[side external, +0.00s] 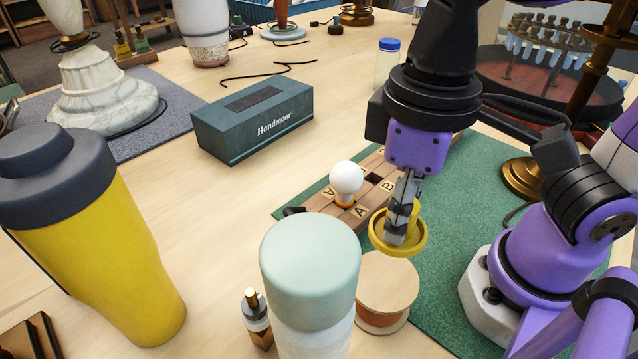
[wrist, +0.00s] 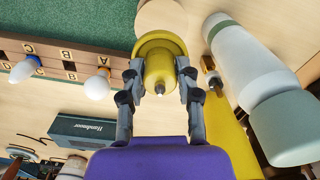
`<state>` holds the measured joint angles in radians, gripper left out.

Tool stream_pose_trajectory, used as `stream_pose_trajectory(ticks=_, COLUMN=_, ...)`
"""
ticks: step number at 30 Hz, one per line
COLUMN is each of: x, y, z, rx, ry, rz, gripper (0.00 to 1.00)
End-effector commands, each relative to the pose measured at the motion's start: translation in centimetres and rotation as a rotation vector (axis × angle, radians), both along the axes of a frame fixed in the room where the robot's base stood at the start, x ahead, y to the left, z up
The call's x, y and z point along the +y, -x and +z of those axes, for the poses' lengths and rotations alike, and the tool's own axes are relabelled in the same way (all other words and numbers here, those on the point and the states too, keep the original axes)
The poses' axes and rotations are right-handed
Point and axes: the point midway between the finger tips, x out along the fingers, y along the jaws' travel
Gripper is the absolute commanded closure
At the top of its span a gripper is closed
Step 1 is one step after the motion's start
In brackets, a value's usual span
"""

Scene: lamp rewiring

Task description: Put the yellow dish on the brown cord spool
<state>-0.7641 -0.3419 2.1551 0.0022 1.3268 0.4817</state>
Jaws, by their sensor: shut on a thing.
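The yellow dish (side external: 412,245) is held in my gripper (side external: 396,236), above and slightly to the back right of the spool in the side external view. In the wrist view the dish (wrist: 158,40) sits between the two fingers of my gripper (wrist: 159,88), which are shut on its narrower middle part. The brown cord spool (side external: 388,284) stands on the table with a pale round top and brown cord below it, partly hidden by the pale green-topped bottle. The spool's pale top (wrist: 160,14) shows beyond the dish in the wrist view. The dish appears apart from the spool.
The pale green-topped bottle (side external: 312,262) stands close left of the spool. A wooden lettered strip with a white bulb (side external: 346,177) lies behind. A small brass-tipped bottle (side external: 256,318), yellow tumbler (side external: 110,240) and dark box (side external: 254,122) stand left. A green mat (side external: 450,270) lies right.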

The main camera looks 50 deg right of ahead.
Motion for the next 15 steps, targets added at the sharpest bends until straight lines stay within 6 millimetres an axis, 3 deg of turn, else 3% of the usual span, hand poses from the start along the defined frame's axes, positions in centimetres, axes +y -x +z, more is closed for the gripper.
stream_pose_trajectory(ticks=3, x=-0.2, y=0.2, z=-2.2, rx=0.004, ry=0.003, rz=0.001, gripper=1.0)
stream_pose_trajectory(ticks=15, x=-0.1, y=0.1, z=-7.1, rx=0.002, ry=0.002, rz=0.0, gripper=1.0)
